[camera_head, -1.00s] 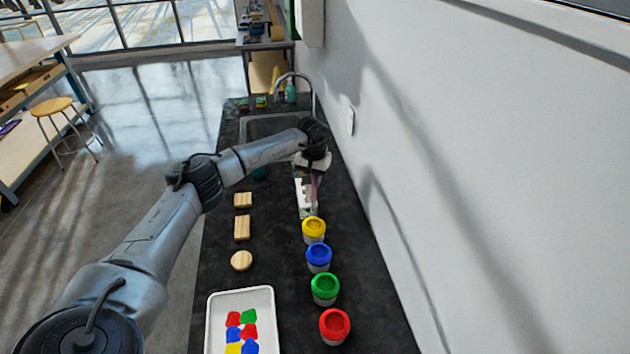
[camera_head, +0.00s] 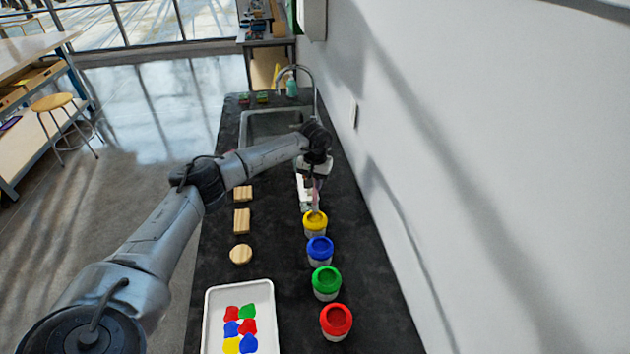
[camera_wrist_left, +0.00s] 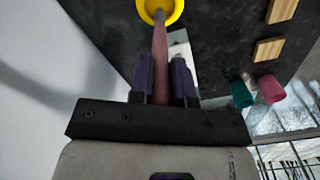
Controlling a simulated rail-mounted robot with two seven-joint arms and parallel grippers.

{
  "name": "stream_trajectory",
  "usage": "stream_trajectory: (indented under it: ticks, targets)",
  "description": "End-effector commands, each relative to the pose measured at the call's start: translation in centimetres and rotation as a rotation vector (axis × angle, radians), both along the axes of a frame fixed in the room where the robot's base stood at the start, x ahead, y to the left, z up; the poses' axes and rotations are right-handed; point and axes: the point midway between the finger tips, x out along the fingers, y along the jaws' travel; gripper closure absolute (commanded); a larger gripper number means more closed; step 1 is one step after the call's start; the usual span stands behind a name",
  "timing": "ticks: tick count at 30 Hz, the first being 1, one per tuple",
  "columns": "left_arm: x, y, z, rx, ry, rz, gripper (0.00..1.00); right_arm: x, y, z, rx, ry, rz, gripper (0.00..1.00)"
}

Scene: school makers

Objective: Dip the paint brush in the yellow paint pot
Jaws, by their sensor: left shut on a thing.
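My left gripper (camera_head: 316,180) is shut on the paint brush (camera_head: 316,197), a thin pinkish handle pointing down. In the left wrist view the brush (camera_wrist_left: 160,60) runs between the two dark fingers (camera_wrist_left: 165,80) to the yellow paint pot (camera_wrist_left: 176,10). The yellow paint pot (camera_head: 316,225) stands at the far end of a row of pots. The brush's lower end is over or inside the pot's opening; how deep it sits cannot be told. My right gripper is not in view.
Blue (camera_head: 320,250), green (camera_head: 326,282) and red (camera_head: 336,321) pots stand nearer in the row. A white palette tray (camera_head: 212,325) and wooden blocks (camera_head: 242,220) lie to the left. A sink (camera_head: 262,118) is behind, a wall (camera_head: 480,180) close on the right.

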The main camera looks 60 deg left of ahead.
Motion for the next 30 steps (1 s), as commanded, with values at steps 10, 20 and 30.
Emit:
stream_trajectory:
  ticks: [10, 20, 30]
  targets:
    - [0.0, 0.0, -2.6, 0.0, 0.001, -0.001, 1.0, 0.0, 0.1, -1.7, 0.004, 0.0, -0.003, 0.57]
    - [0.0, 0.0, -4.8, 0.0, 0.0, -0.001, 1.0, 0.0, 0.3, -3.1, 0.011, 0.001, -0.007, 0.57]
    - [0.0, 0.0, -6.8, 0.0, 0.0, -0.001, 1.0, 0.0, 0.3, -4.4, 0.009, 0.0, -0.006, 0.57]
